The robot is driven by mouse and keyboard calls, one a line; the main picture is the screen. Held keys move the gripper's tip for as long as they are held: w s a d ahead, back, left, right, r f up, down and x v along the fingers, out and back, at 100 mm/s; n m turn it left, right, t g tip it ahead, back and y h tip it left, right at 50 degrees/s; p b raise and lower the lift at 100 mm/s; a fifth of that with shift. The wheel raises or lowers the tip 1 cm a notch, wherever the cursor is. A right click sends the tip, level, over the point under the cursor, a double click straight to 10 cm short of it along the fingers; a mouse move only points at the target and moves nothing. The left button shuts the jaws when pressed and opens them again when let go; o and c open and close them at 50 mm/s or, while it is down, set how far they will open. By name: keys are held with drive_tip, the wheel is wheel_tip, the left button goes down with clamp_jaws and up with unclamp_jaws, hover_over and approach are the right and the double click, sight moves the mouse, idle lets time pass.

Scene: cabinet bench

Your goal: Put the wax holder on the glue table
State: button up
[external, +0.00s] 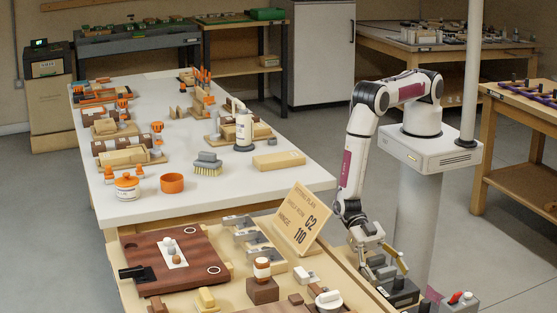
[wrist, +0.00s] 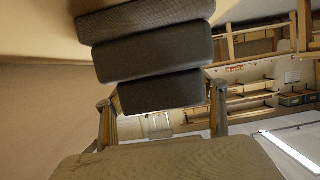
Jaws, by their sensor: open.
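The white-topped table (external: 225,185) with a glue-like bottle (external: 244,130) and a white pot with an orange lid (external: 126,187) looks like the glue table. A brown block (external: 262,291) bearing a small brown-and-white cylinder on the front bench may be the wax holder; I cannot tell for certain. My gripper (external: 385,262) is at the right end of the front bench, beside small grey blocks. In the wrist view its two fingers (wrist: 162,118) stand apart, open, with dark grey stacked blocks (wrist: 155,55) beyond them. Nothing is visibly held.
The front bench (external: 215,294) carries a dark red board (external: 172,258), grey metal pieces (external: 258,243) and an upright sign (external: 302,217) left of my gripper. An orange cup (external: 172,183) and a brush (external: 207,163) stand on the white table. Its middle has bare room.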

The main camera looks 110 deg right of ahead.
sight(387, 269)
drive_tip(key=c, duration=1.4)
drive_tip(key=shift+r, duration=0.15)
drive_tip(key=shift+r, duration=4.9)
